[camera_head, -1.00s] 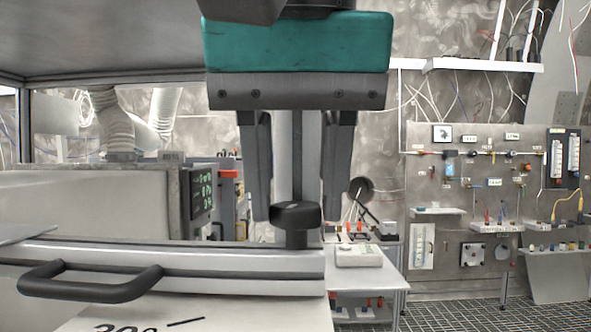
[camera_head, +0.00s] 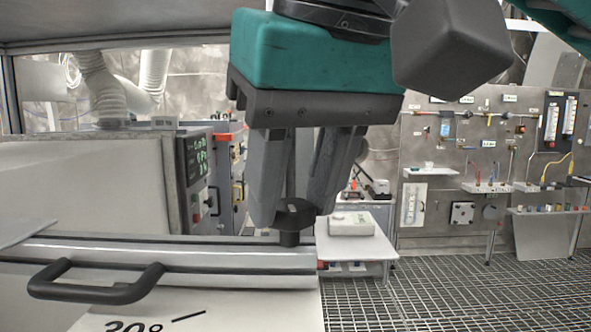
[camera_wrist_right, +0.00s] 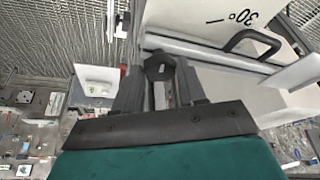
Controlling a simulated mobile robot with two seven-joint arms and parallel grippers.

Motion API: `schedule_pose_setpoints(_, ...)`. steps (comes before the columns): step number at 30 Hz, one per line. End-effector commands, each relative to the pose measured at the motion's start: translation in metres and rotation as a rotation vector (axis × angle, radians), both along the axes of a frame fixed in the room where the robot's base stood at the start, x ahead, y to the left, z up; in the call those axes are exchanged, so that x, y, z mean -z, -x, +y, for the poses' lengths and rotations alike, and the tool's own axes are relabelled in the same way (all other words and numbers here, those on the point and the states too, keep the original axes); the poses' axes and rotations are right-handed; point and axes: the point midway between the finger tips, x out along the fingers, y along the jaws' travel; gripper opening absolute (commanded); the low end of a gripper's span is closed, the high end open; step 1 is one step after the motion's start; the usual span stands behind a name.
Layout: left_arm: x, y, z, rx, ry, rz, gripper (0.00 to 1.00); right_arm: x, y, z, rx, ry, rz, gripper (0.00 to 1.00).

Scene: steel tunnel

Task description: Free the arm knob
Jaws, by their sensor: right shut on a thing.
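The black arm knob (camera_head: 296,214) sits on a short dark stem at the right end of a grey metal rail (camera_head: 150,254). It also shows in the right wrist view (camera_wrist_right: 159,66), between the fingertips. My right gripper (camera_head: 293,205), with a teal body and grey fingers, comes down from above at a tilt. It is shut on the knob, one finger on each side. The fingers hide part of the knob's edges. My left gripper is not in view.
A black handle (camera_head: 95,283) stands out in front of the rail, above a white panel marked 30°. A grey box with a green display (camera_head: 196,165) stands behind. A white table (camera_head: 360,250) and steel instrument panel (camera_head: 470,180) are farther right. The grated floor at right is clear.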

Motion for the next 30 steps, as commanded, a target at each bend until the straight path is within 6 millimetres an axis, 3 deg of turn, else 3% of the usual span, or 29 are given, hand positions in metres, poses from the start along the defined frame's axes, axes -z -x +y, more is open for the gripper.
schedule_pose_setpoints(8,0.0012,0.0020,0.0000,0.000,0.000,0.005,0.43,-0.0013,-0.0006,-0.0002,0.001,-0.002,-0.003,0.10)
schedule_pose_setpoints(9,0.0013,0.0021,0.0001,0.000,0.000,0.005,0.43,-0.0014,-0.0006,-0.0002,0.002,-0.003,-0.004,0.41)
schedule_pose_setpoints(17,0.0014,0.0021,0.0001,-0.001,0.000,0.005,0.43,-0.0007,-0.0002,-0.0001,0.001,-0.001,-0.002,0.66)
schedule_pose_setpoints(30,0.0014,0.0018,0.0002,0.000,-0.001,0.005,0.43,-0.0011,-0.0002,-0.0002,0.001,-0.001,-0.001,0.66)
